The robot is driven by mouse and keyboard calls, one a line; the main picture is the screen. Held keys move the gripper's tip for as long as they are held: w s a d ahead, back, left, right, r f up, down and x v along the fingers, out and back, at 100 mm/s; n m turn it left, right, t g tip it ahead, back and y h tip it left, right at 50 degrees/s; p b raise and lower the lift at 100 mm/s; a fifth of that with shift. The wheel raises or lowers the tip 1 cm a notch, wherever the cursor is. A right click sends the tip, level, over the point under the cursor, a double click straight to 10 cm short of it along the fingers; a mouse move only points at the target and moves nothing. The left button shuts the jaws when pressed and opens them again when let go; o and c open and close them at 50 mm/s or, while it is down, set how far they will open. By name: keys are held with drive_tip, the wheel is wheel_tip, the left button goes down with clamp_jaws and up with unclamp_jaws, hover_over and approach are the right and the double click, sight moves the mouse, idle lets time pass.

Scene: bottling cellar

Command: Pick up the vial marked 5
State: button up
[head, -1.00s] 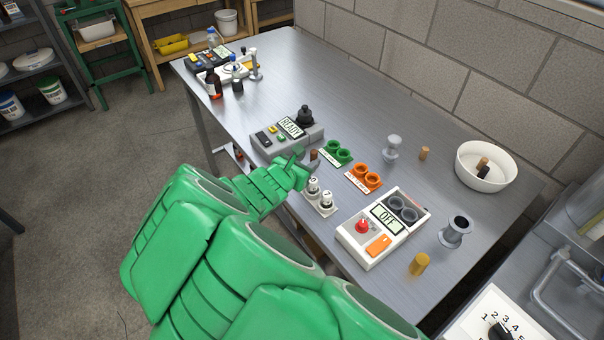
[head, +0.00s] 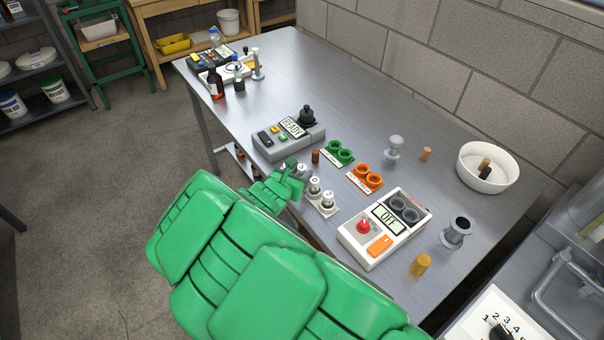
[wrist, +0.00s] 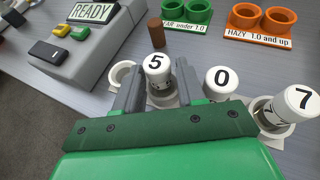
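The vial marked 5 (wrist: 156,64) is white-capped and stands in a pale rack (wrist: 272,140). My gripper (wrist: 157,84) is open, with one finger on each side of this vial; I cannot tell whether either finger touches it. In the head view my gripper (head: 291,168) is at the table's front edge, beside the end of the vial row. The vial marked 0 (wrist: 221,80) stands just right of my right finger. The vial marked 7 (wrist: 295,101) is further right and looks tilted in the wrist view. The lower part of vial 5 is partly hidden.
A grey device reading READY (head: 288,140) lies left of the rack, and a brown cork (head: 315,156) stands behind it. Green holders (head: 340,150) and orange holders (head: 366,176) are behind. A white device reading OFF (head: 384,228) is to the right.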

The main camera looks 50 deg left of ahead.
clamp_jaws()
drive_tip(key=shift+r, duration=0.1)
